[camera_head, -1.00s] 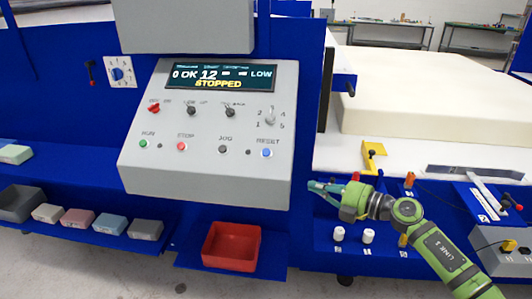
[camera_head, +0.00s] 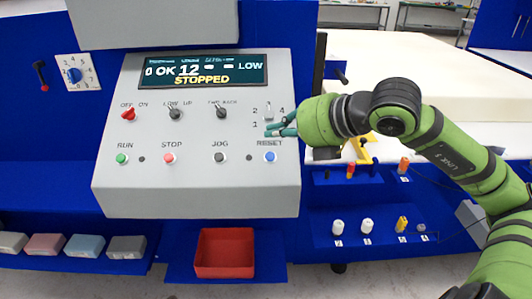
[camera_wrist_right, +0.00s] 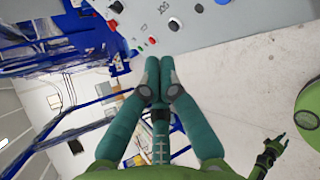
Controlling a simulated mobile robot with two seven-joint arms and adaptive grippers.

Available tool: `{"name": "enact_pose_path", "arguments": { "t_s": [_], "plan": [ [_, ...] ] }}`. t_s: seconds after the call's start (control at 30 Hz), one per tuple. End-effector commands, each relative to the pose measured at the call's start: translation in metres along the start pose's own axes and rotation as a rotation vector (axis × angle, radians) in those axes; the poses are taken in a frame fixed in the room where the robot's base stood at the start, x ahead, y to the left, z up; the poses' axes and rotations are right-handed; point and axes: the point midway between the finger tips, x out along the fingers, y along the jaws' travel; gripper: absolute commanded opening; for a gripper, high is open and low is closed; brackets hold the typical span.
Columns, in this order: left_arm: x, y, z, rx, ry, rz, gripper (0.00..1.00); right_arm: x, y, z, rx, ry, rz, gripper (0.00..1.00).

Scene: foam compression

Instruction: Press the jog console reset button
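The jog console (camera_head: 200,195) is a sloped grey panel whose display reads STOPPED. The blue RESET button (camera_head: 269,157) is at the right end of its bottom row and is uncovered. My right gripper (camera_head: 268,130) is above this button in the head view, pointing left over the console's right side. Its teal fingers lie together in the wrist view (camera_wrist_right: 160,62), with nothing seen between them. I see no contact with the button. My left gripper is outside the head view; a small dark gripper-like shape (camera_wrist_right: 272,150) in the wrist view looks like it, its fingers unclear.
The black JOG button (camera_head: 220,157) and the selector knob (camera_head: 269,112) are near my right gripper. A red bin (camera_head: 224,252) sits below the console. A blue shelf with white cylinders (camera_head: 338,227) is to the right, beside a large white foam block (camera_head: 440,75).

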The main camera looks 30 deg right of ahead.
Motion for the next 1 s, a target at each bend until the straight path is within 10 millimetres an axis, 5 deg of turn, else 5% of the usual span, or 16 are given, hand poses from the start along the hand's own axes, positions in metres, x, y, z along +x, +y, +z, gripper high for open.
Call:
{"name": "enact_pose_path", "arguments": {
  "t_s": [0.17,0.53,1.0],
  "plan": [
    [-0.001,0.017,0.024,0.003,-0.037,0.021,0.41,0.002,-0.002,0.0,0.002,0.002,0.001,0.0],
    [0.012,0.004,-0.017,0.002,0.031,0.005,0.41,0.031,-0.032,-0.001,0.006,0.005,-0.001,0.0],
    [0.028,0.004,0.004,0.0,-0.001,0.004,0.41,0.061,-0.063,-0.001,0.002,0.002,0.002,0.0]
  ]
}}
